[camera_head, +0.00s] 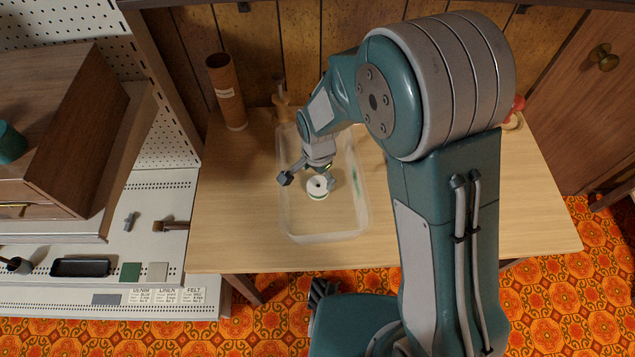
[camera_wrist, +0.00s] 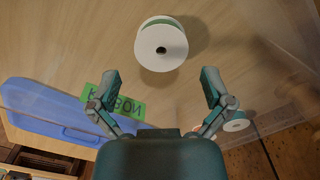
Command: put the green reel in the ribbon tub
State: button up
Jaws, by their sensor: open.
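The green reel (camera_head: 317,189), with white flanges and a thin green band showing between them, is inside the walls of the clear ribbon tub (camera_head: 291,222). In the wrist view the reel (camera_wrist: 154,53) lies flange-up beyond my fingertips, with a shadow beside it. My gripper (camera_head: 309,181) is open and above the tub, close to the reel. In the wrist view my gripper (camera_wrist: 160,77) has its fingers spread, with nothing between the tips. The tub's green RIBBON label (camera_wrist: 122,112) shows there, partly behind a finger.
A brown cardboard tube (camera_head: 227,92) stands at the table's back left. A red and white item (camera_head: 514,114) is at the back right, partly behind my arm. A blue panel (camera_wrist: 45,108) shows at left in the wrist view. The table's left front is clear.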

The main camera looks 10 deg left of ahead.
aim_at(320, 186)
notch_tip(320, 186, up, 7)
jog(key=shift+r, duration=0.15)
jog(key=s+d+r+n+t, duration=0.3)
jog(key=d+r, duration=1.1)
jog(key=r, duration=0.1)
jog(key=s+d+r+n+t, duration=0.2)
jog(key=s+d+r, duration=0.3)
jog(key=s+d, duration=0.5)
jog(key=shift+s+d+r+n+t, duration=0.25)
jog(key=shift+s+n, duration=0.2)
jog(key=shift+n, duration=0.45)
